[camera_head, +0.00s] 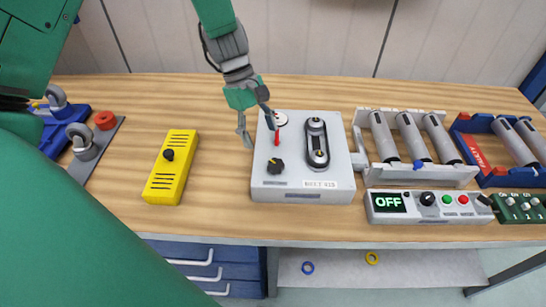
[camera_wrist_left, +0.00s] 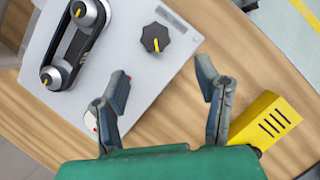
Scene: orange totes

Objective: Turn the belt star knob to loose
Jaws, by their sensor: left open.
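The belt box (camera_head: 303,193) is a light grey unit on the wooden bench. Its black star knob (camera_head: 275,166) sits at the box's lower left. In the left wrist view the star knob (camera_wrist_left: 155,39) shows a yellow pointer line, beyond the fingertips. The black belt (camera_head: 317,143) runs over two pulleys on the right of the box top. My left gripper (camera_head: 259,141) hangs over the box's left edge, pointing down. It is open and empty, and its fingers (camera_wrist_left: 165,88) are apart from the knob. My right gripper is not seen.
A yellow box (camera_head: 172,178) with a black knob stands left of the belt box. A roller rack (camera_head: 434,178) and a control panel reading OFF (camera_head: 383,217) stand to the right. A red lever (camera_head: 277,137) rises from the belt box near my left gripper.

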